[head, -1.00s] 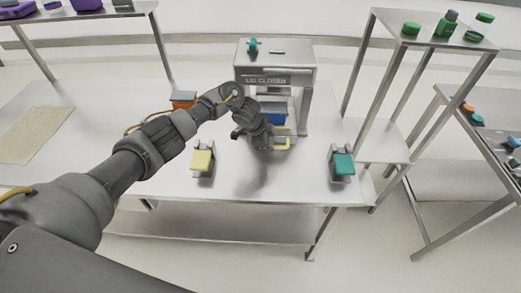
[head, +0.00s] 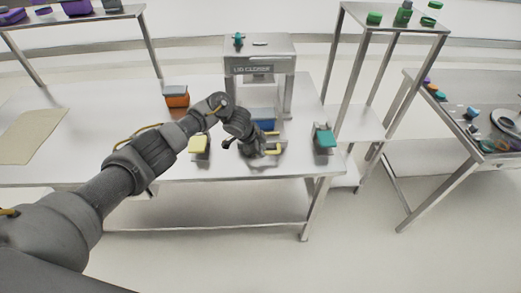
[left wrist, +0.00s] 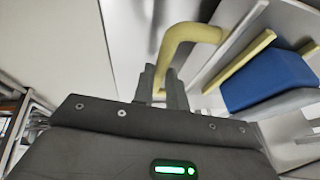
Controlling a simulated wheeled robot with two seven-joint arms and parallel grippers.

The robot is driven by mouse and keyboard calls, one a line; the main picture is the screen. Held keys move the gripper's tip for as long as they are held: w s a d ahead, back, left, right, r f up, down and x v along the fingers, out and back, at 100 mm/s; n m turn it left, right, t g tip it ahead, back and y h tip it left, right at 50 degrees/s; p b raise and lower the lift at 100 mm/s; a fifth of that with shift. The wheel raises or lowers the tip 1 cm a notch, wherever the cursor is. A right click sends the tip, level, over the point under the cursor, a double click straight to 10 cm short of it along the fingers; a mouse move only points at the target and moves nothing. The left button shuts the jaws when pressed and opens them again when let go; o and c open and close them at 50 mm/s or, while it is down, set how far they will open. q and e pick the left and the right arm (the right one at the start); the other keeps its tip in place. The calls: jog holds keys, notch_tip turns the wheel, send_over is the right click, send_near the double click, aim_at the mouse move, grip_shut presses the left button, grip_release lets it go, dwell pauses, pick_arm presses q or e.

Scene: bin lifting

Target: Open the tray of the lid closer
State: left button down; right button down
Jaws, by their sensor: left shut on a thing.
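The lid closer (head: 260,50) is a grey metal frame standing on the table, with its name on the front. Its tray is low at the front, with a yellow handle (head: 274,152) towards the table's front edge. A blue box (head: 263,116) sits on the tray, partly hidden by my gripper and arm. My left gripper (head: 262,151) is shut on the handle. In the left wrist view the fingers (left wrist: 160,85) close around one end of the bent yellow handle (left wrist: 190,33), with the blue box (left wrist: 268,76) to the right. My right gripper is not in view.
A yellow-topped stand (head: 199,145) and a teal-topped stand (head: 325,138) flank the tray. An orange and grey box (head: 177,96) is behind left. A beige mat (head: 32,135) lies at far left. Shelves and another table (head: 470,165) stand to the right.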

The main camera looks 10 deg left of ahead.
pick_arm(q)
jog(key=shift+w+d, duration=0.1)
jog(key=c, duration=1.4)
grip_release()
jog(key=v, duration=1.1)
jog(key=shift+f, duration=0.1)
